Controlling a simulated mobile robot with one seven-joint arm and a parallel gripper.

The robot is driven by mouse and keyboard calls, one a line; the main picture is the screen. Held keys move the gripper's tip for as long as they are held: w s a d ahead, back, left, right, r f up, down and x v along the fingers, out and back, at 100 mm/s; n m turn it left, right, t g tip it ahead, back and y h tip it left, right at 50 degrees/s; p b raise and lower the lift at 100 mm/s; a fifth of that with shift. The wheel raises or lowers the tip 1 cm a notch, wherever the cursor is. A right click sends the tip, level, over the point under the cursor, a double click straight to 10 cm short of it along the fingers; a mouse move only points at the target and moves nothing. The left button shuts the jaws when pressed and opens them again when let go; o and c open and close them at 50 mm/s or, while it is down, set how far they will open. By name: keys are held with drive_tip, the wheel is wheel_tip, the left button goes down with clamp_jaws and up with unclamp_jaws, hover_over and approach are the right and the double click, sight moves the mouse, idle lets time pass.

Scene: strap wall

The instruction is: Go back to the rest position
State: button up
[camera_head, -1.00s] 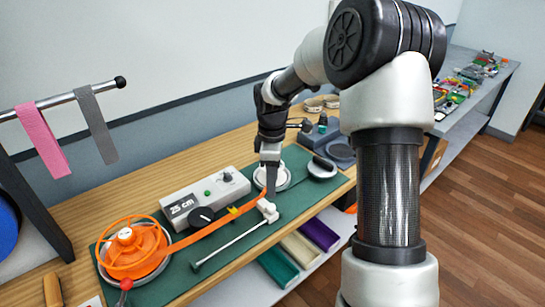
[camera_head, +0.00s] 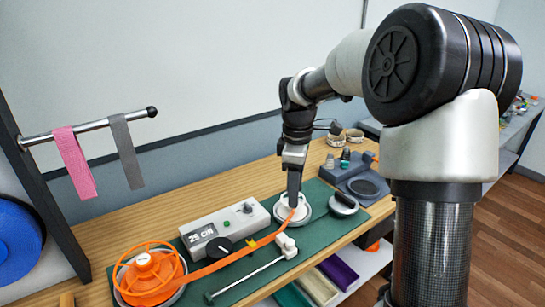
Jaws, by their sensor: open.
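The strap runs from an orange spool (camera_head: 148,272) at the left, past a grey box (camera_head: 224,228) with a "25 cm" display. My arm reaches in from the right side of the picture.
A rail (camera_head: 85,128) with a pink strap (camera_head: 74,163) and a grey strap (camera_head: 126,152) stands at the left. A dark tray (camera_head: 360,182) with small parts sits right of the mat. Coloured bins (camera_head: 338,272) are on the shelf below. The space above the bench is clear.

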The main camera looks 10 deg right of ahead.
drive_tip(key=s+a+r+m+t+h+p, duration=0.1)
drive_tip(key=s+r+m+t+p, duration=0.15)
drive_tip(key=s+r+m, duration=0.8)
drive_tip(key=s+r+m+t+y, duration=0.1)
drive_tip(key=s+r+m+t, duration=0.1)
drive_tip(key=s, duration=1.3)
drive_tip(key=shift+a+r+m+t, duration=0.2)
drive_tip(key=shift+a+m+t, duration=0.15)
drive_tip(key=shift+m+t, duration=0.15)
drive_tip(key=shift+s, duration=0.1)
